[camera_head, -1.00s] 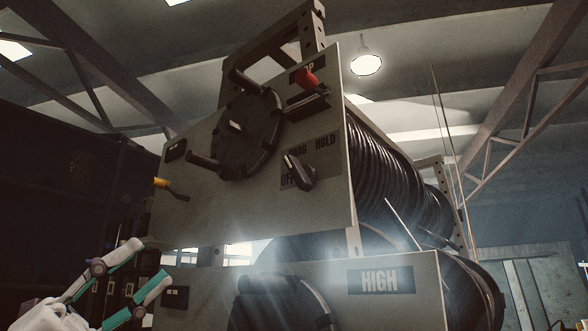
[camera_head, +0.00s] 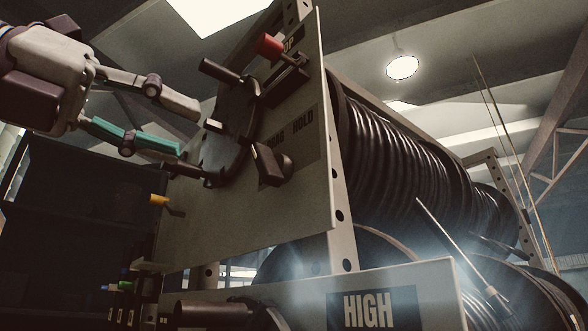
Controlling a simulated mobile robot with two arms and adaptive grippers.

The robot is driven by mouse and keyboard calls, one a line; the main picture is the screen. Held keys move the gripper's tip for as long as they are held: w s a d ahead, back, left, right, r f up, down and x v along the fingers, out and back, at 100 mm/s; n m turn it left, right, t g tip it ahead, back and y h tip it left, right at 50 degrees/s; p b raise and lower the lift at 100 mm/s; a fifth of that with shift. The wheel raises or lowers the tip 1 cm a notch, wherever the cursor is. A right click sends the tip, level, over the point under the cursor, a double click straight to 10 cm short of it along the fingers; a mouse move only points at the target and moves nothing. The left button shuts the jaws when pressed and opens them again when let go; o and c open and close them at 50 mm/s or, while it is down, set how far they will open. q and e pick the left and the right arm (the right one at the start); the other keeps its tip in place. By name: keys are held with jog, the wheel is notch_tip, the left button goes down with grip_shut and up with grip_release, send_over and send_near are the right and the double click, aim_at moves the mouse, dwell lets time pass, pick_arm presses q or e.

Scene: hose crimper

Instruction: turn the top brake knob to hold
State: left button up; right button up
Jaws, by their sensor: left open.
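The top brake knob (camera_head: 268,165) is a black pointed knob on the upper grey panel (camera_head: 230,225), below and right of a black crank wheel (camera_head: 238,110). DRAG and HOLD labels (camera_head: 292,130) show above it; the OFF label is hidden from this angle. I cannot tell exactly which mark the knob points to. My left gripper (camera_head: 191,132) comes in from the left with its fingers apart and empty. Its tips appear in front of the wheel's left edge, left of the knob and apart from it. My right gripper is not in view.
A red-tipped lever (camera_head: 270,46) sits above the knob, and the wheel's handles (camera_head: 220,71) stick out near my gripper. A yellow-tipped lever (camera_head: 160,200) is at the panel's left. Below is a second panel marked HIGH (camera_head: 445,290). Hose reels (camera_head: 400,150) lie behind.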

aim_at(256, 158)
pick_arm(q)
jog(key=p+x, duration=0.3)
jog(key=x, duration=0.3)
jog(key=shift+w+d+r, duration=0.2)
jog(key=shift+w+d, duration=0.05)
jog(key=p+x, duration=0.2)
jog(key=x, duration=0.2)
jog(key=shift+d, duration=0.15)
jog(key=shift+f, duration=0.1)
jog(key=shift+w+d+f, duration=0.1)
jog(key=shift+w+d, duration=0.05)
jog(key=c, duration=0.8)
grip_shut()
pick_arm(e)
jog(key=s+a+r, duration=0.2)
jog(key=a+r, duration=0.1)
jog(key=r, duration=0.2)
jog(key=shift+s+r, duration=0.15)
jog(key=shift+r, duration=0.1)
